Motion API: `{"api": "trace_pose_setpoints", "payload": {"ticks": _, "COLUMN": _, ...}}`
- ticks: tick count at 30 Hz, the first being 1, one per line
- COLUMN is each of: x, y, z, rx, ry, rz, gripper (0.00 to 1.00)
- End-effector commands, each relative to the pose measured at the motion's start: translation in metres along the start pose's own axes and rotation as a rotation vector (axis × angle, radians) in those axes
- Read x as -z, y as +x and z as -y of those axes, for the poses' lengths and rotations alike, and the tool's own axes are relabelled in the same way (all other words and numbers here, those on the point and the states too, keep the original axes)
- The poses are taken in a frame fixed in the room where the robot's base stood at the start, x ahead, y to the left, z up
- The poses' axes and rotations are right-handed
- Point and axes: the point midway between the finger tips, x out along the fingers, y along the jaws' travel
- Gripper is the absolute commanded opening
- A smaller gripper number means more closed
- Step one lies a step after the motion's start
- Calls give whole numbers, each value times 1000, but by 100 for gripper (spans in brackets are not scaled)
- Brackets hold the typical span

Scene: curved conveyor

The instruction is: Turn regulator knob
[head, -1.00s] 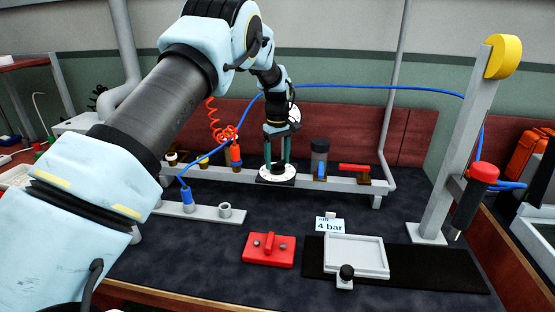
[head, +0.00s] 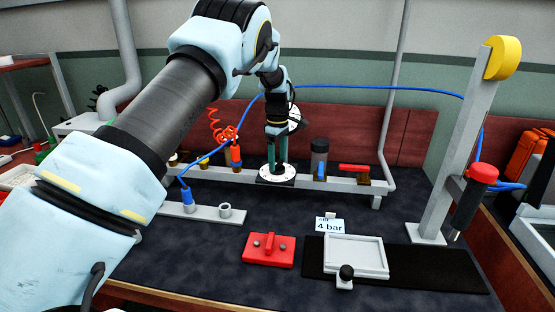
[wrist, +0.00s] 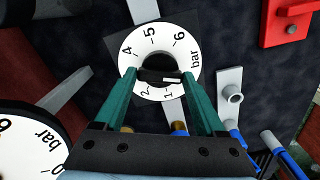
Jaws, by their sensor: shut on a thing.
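The regulator knob (wrist: 158,66) is black and sits in the middle of a white dial (wrist: 185,48) numbered in bar. My gripper (wrist: 160,76) is shut on the knob, one teal finger on each side. A small pale mark shows on the knob's near side towards the 1, but I cannot tell its exact reading. The 3 is hidden behind the left finger. In the head view my gripper (head: 278,160) points down over the dial (head: 277,178) on the grey rail, and its fingers hide the knob. A card (head: 330,226) reads 4 bar.
A round pressure gauge (wrist: 22,143) stands close to my gripper, partly out of the wrist view. A grey-black cylinder (head: 319,158) and a red-handled valve (head: 354,168) stand to the right on the rail. A blue hose (head: 380,88) arches overhead. The front table holds a red block (head: 268,249).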

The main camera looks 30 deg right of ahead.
Motion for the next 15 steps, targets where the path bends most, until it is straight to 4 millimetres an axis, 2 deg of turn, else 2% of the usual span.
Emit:
{"api": "trace_pose_setpoints", "payload": {"ticks": 8, "x": 0, "y": -1, "z": -1, "rx": -3, "ry": 0, "rz": -1, "gripper": 17}}
{"api": "trace_pose_setpoints", "payload": {"ticks": 9, "x": 0, "y": -1, "z": -1, "rx": -3, "ry": 0, "rz": -1, "gripper": 75}}
{"api": "trace_pose_setpoints", "payload": {"ticks": 15, "x": 0, "y": -1, "z": 0, "rx": -2, "ry": 1, "rz": -1, "gripper": 97}}
